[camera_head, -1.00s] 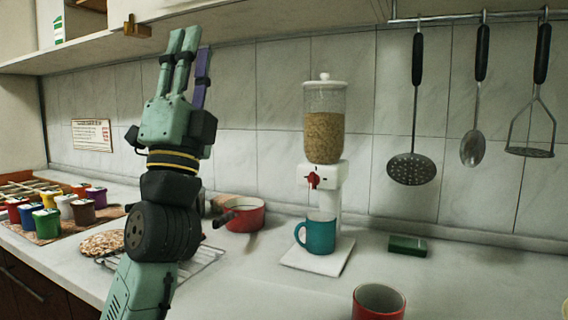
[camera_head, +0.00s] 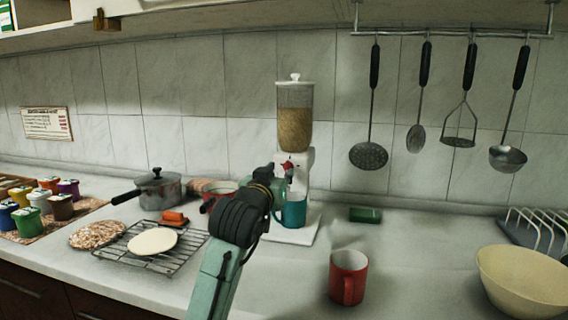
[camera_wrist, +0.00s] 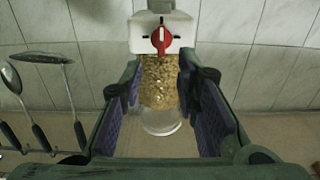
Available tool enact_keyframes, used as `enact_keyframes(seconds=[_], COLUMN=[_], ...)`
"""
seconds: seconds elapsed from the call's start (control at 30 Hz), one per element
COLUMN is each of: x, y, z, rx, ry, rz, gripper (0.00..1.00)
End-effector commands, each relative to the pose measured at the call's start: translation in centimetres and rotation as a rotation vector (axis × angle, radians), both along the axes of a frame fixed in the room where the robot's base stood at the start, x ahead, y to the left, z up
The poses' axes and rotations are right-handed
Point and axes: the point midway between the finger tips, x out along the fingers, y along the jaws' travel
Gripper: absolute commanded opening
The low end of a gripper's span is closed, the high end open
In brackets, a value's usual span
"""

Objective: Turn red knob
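The red knob (camera_head: 287,165) is on the front of the white dispenser body (camera_head: 306,163), below a clear hopper of grain (camera_head: 295,125). In the wrist view, which looks upside down, the red knob (camera_wrist: 161,38) is at the top centre with a pale pointer mark. My gripper (camera_wrist: 160,85) is open and empty in that view. Its purple-padded fingers stand on either side of the hopper, and the knob shows beyond the fingertips. In the head view my gripper is right in front of the dispenser, with its fingers mostly hidden by the wrist.
A teal mug (camera_head: 292,210) stands under the dispenser on a white base, close to my wrist. A red mug (camera_head: 348,278) stands in front, with a green block (camera_head: 365,215) behind it. Pots and a rack (camera_head: 155,255) are left; utensils hang at the right.

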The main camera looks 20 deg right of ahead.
Motion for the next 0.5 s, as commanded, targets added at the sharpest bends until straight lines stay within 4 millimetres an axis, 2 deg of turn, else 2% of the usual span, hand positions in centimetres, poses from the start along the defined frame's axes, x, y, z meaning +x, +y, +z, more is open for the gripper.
enact_keyframes(seconds=[0.2, 0.5], x=[3.4, 5.4], y=[-2.2, -3.5], z=[0.2, 0.1], rx=[0.001, 0.001], ry=[0.0, -0.004], rz=[0.002, 0.003], gripper=[0.29, 0.29])
